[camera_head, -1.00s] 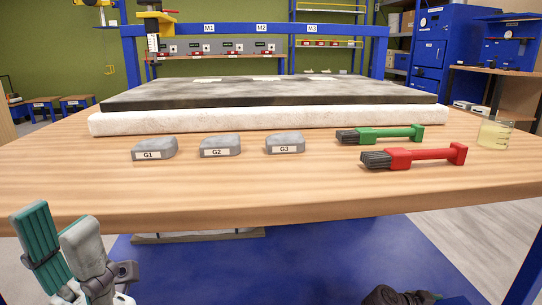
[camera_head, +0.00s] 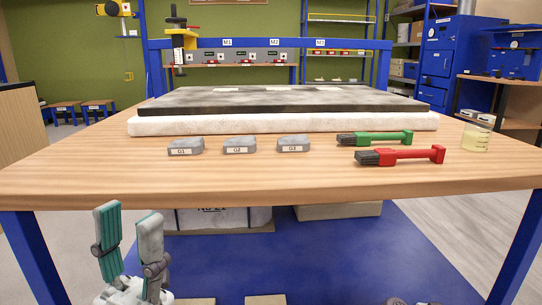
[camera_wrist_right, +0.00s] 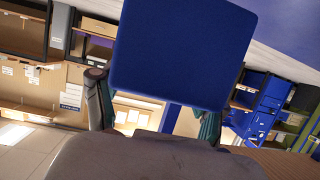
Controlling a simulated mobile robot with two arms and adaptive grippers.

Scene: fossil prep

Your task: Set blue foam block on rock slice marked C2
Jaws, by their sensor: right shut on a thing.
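My right gripper (camera_wrist_right: 155,105) is shut on the blue foam block (camera_wrist_right: 182,52), a flat-faced dark blue piece filling the upper middle of the right wrist view. In the head view only a sliver of my right arm shows at the bottom edge. My left gripper (camera_head: 129,212) is open and empty, fingers up, in front of the table's front edge at lower left. I see no slice marked C2. Grey stones marked G1 (camera_head: 186,146), G2 (camera_head: 240,144) and G3 (camera_head: 293,143) lie in a row on the table.
The wooden table (camera_head: 270,181) carries a dark slab (camera_head: 290,101) on a white block (camera_head: 290,124). A green brush (camera_head: 385,138), a red brush (camera_head: 405,156) and a beaker (camera_head: 475,139) lie or stand at right. The table's front strip is clear. Boxes sit below.

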